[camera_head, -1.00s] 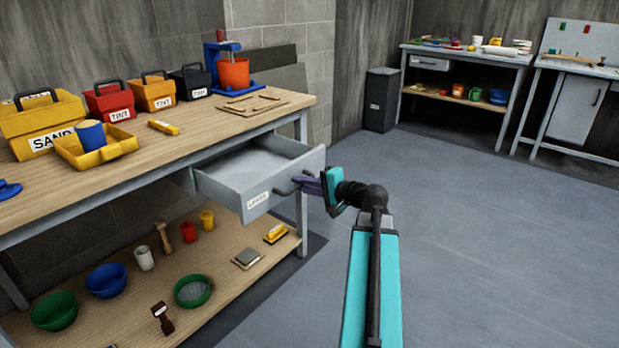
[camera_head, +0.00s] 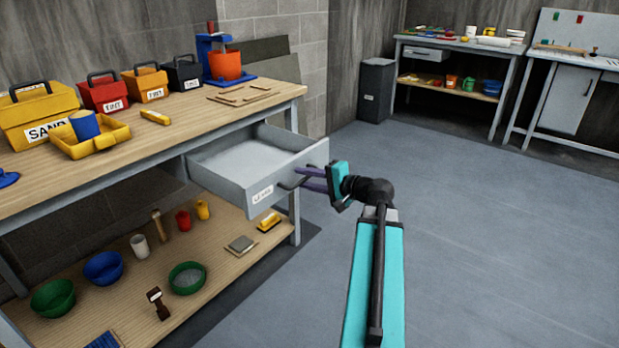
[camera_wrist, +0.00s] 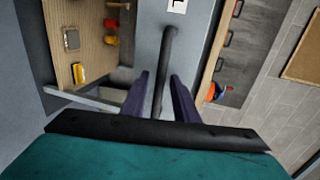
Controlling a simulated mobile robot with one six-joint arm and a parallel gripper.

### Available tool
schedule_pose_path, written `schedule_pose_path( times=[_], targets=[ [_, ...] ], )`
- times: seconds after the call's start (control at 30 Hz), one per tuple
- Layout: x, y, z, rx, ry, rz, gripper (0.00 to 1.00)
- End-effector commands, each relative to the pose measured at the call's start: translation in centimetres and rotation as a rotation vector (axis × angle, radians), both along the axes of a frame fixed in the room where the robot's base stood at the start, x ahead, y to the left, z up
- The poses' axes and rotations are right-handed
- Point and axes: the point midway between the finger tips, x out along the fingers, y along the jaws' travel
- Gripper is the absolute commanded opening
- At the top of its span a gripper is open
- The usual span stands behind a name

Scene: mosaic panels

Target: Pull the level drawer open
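The level drawer (camera_head: 262,175) is pulled well out from under the workbench top, and its grey inside looks empty. Its front has a white label and a dark bar handle (camera_head: 292,181). In the wrist view the handle (camera_wrist: 165,70) runs between my two purple fingers, with a gap on each side. My gripper (camera_head: 312,178) is open around the handle, fingers apart. It also shows in the wrist view (camera_wrist: 161,95).
The workbench top (camera_head: 190,125) holds bins and a yellow tray (camera_head: 95,142). The lower shelf (camera_head: 215,262) carries bowls, cups and tools. Open grey floor (camera_head: 470,230) lies right of the drawer. A dark bin (camera_head: 376,90) and other benches stand behind.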

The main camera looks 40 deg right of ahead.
Motion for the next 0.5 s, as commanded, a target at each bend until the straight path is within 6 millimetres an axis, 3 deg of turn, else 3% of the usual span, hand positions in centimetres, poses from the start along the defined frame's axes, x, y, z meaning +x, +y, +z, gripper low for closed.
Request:
schedule_pose_path(
  times=[0.5],
  targets=[
    [-0.91, -0.51, 0.16, 0.000, 0.000, -0.007, 0.29]
  ],
)
